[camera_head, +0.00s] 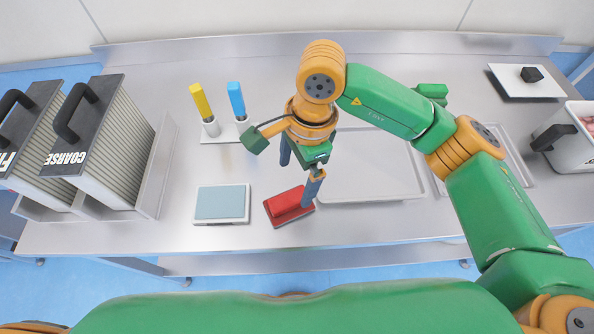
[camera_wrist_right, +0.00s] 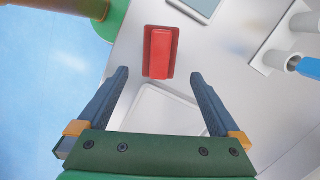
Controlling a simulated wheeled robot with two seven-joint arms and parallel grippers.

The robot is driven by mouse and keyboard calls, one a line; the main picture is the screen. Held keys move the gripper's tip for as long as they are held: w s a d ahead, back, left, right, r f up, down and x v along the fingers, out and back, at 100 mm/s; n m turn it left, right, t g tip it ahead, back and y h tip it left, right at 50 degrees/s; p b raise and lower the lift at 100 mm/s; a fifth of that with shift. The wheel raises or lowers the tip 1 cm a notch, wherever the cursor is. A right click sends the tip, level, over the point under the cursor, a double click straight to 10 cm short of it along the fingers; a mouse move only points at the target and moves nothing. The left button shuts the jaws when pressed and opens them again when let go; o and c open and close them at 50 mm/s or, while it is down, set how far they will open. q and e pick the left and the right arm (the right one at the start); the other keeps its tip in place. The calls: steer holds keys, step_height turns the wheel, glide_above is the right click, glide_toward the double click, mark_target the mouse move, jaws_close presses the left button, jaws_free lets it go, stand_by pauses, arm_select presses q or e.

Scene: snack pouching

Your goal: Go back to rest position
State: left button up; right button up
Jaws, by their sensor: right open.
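My right gripper (camera_head: 302,172) is open and empty above the steel table, by the red block (camera_head: 284,203). In the right wrist view my two dark fingers (camera_wrist_right: 159,85) are spread apart with nothing between them. The right arm reaches in from the right side of the head view, bent over the table. My left gripper does not show in either view.
A blue-grey pad (camera_head: 221,203) lies left of the red block. Yellow (camera_head: 200,100) and blue (camera_head: 236,99) handled tools stand in holders behind. Metal trays (camera_head: 375,185) lie to the right. Two black-handled boxes (camera_head: 110,150) stand at left, a white bin (camera_head: 572,140) at right.

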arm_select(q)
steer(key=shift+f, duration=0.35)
arm_select(e)
steer(key=shift+d+r, duration=0.2)
steer(key=shift+r, duration=1.05)
